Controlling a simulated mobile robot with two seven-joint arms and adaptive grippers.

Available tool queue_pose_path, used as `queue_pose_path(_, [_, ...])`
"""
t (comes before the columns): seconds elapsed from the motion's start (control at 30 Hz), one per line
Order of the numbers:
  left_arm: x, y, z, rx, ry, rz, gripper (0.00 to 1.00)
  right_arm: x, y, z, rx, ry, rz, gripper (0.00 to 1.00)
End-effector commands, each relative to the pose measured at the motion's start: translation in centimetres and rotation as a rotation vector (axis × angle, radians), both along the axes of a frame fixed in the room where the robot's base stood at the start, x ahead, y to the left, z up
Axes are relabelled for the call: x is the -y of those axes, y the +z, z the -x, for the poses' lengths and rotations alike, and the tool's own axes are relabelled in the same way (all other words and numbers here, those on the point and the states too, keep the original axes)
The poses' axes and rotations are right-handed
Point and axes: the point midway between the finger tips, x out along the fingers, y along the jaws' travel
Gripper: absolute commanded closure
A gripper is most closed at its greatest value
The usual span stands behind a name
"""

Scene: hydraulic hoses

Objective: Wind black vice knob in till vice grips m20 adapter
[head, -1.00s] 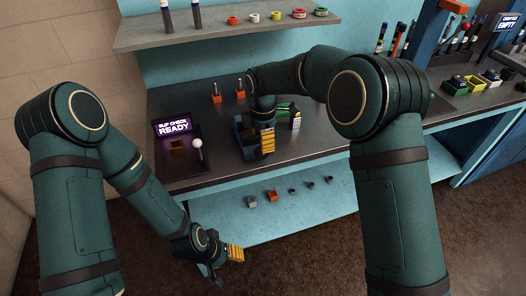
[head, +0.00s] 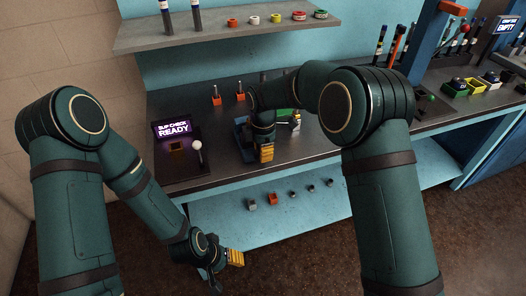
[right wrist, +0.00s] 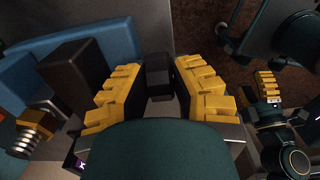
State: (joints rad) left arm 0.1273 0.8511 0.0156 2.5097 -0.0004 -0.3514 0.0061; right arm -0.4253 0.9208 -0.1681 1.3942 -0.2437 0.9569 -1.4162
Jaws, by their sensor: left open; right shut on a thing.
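The blue vice (head: 240,135) sits on the bench, partly hidden behind my right wrist. In the right wrist view its blue body (right wrist: 98,42) and a dark jaw block (right wrist: 75,68) show at the left. The black vice knob (right wrist: 158,75) lies between the yellow fingers of my right gripper (head: 267,153), which is shut on it at the vice's front. A brass and steel threaded piece (right wrist: 36,125), perhaps the M20 adapter, shows beside the dark jaw; whether the jaw touches it I cannot tell. My left gripper (head: 228,262) is open and empty, low in front of the bench.
A slip check station (head: 172,130) reading READY, with a white-knobbed lever (head: 197,146), stands left of the vice. Two orange-based pins (head: 216,95) stand behind. A lower shelf (head: 270,215) holds several small fittings. The floor in front of the bench is clear.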

Motion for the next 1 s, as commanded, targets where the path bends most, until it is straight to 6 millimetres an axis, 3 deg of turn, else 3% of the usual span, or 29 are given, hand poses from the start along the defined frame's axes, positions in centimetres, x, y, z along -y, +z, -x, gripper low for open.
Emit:
queue_pose_path(0.37, [0.0,0.2,-0.1,0.001,0.0,0.0,0.49,0.2,-0.2,0.1,-0.021,-0.003,-0.049,1.0])
queue_pose_path(1.0, [0.0,-0.7,0.1,-0.003,-0.002,0.0,0.49,0.6,-0.8,-0.1,-0.155,-0.003,-0.461,1.0])
